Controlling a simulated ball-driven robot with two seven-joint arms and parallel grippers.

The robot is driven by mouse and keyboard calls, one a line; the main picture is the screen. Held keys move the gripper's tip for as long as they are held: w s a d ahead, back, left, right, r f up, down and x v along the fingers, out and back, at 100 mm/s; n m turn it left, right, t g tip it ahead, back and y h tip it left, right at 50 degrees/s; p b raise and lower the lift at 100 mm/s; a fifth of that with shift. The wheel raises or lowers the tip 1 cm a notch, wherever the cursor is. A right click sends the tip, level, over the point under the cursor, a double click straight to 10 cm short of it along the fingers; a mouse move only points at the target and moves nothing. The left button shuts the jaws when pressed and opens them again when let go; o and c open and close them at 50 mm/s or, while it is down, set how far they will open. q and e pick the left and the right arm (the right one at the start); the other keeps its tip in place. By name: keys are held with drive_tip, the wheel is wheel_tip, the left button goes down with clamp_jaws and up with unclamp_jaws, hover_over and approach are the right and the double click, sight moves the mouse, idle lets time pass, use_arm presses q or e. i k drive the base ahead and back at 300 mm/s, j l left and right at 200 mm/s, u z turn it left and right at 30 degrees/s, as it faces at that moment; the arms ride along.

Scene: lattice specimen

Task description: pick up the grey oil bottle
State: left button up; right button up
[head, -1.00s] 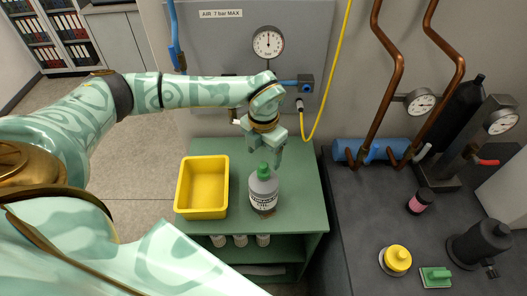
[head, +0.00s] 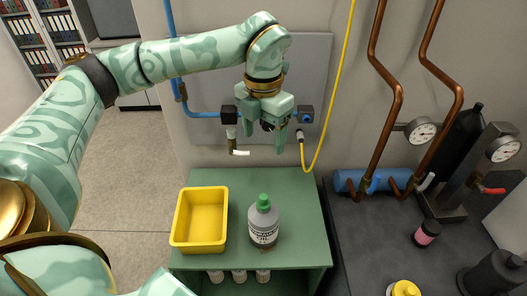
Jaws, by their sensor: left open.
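The grey oil bottle (head: 264,222) with a green cap and a white label stands upright on the green shelf top (head: 299,213) in the head view. My left gripper (head: 264,142) points downward with its fingers apart and nothing between them. In the picture it is above the bottle and clear of it, in front of the grey wall panel. Nothing hides the bottle. My right gripper is not in the head view.
A yellow bin (head: 200,219) stands just left of the bottle. A yellow hose (head: 333,100) and blue pipe (head: 203,114) run along the wall by my gripper. A dark bench (head: 375,235) with a gauge (head: 420,131) and copper pipes lies right.

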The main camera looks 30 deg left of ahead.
sight(262, 226)
drive_tip(key=u, duration=1.1)
